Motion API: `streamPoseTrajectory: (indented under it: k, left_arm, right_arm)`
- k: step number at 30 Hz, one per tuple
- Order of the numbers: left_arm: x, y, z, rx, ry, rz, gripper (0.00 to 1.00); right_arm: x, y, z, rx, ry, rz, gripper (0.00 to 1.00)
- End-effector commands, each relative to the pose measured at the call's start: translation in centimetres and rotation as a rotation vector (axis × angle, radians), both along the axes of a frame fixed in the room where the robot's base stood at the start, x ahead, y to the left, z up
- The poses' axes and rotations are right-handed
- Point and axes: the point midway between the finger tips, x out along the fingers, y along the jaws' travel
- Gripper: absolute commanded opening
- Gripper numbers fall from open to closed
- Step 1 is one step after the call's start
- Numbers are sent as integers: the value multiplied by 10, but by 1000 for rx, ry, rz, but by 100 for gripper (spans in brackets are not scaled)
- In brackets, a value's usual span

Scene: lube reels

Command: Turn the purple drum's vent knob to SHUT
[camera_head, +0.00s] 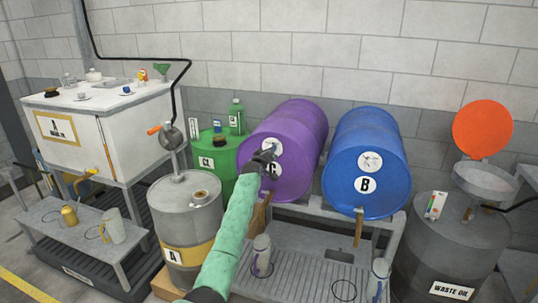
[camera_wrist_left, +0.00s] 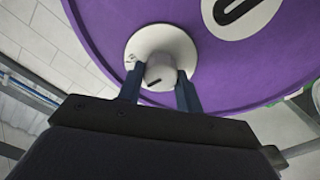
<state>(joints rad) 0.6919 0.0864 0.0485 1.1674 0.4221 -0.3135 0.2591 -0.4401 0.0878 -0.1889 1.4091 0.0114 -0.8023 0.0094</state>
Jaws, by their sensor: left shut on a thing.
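The purple drum (camera_head: 290,145) lies on its side on a rack, its round face with a white "C" label toward me. In the left wrist view the drum face (camera_wrist_left: 220,75) fills the upper part. Its vent knob (camera_wrist_left: 160,75) is a light grey cylinder with a dark mark, on a round white plate (camera_wrist_left: 178,42). My left gripper (camera_wrist_left: 160,88) is shut on the knob, one finger on each side of it. In the head view my left gripper (camera_head: 264,156) is at the upper part of the drum face and hides the knob. Lettering on the plate is too small to read.
A blue drum (camera_head: 365,165) marked "B" lies to the right. A grey drum (camera_head: 185,215) marked "A" and a green drum (camera_head: 217,150) stand to the left. A waste oil drum (camera_head: 440,250) stands at right. Jugs stand on the grated tray (camera_head: 310,270) below the purple drum.

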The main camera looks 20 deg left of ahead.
Motion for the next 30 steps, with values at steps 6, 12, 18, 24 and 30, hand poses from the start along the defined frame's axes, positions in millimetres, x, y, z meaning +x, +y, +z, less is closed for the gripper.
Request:
streamPoseTrajectory:
  k: [6,12,18,24,30]
  left_arm:
    - [0,-1,-1,-208,7,0,12]
    - [0,0,-1,-397,14,0,12]
    - [0,1,-2,-582,21,0,12]
    - [0,1,-3,-742,27,0,12]
    - [0,1,-3,-858,30,1,12]
  right_arm:
    - [2,3,9,2,6,-2,36]
    - [3,3,13,3,9,-2,36]
    - [2,3,12,3,7,-2,36]
    - [-4,0,6,1,8,-2,36]
    - [-2,-3,-2,-3,1,1,36]
